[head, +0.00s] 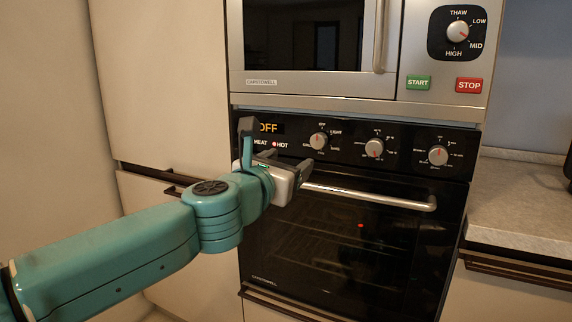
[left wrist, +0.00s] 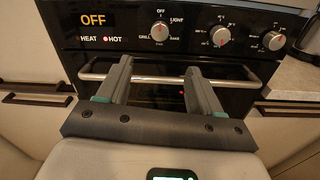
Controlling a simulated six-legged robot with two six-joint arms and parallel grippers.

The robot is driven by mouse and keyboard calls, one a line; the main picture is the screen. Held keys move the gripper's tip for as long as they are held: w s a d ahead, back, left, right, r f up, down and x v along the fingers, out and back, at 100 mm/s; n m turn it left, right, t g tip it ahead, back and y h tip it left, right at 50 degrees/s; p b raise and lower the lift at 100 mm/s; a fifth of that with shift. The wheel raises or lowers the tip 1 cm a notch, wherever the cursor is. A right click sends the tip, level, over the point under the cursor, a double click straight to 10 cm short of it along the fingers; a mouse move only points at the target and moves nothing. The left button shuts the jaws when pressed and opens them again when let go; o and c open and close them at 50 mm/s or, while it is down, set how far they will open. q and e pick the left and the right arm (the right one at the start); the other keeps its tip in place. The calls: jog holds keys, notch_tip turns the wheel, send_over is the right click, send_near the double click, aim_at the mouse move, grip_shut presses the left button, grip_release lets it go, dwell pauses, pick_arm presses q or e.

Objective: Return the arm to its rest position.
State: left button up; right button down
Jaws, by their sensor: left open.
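My left arm reaches in from the left in the head view, with its left gripper (head: 278,142) in front of the upper left part of the oven (head: 340,245). In the left wrist view the left gripper (left wrist: 160,72) is open, its two fingers apart with nothing between them. The fingers point toward the oven's handle bar (left wrist: 232,81); I cannot tell whether they touch it. The oven door is shut and its display (left wrist: 95,20) reads OFF. My right gripper is not in view.
A microwave (head: 305,88) with START and STOP buttons sits above the oven. Oven knobs (head: 374,148) line the panel near the gripper. Cabinets (head: 165,75) stand at the left. A counter (head: 520,205) is at the right. Free room lies before the oven door.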

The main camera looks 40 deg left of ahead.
pick_arm(q)
jog(key=shift+s, duration=0.1)
dwell(0.5)
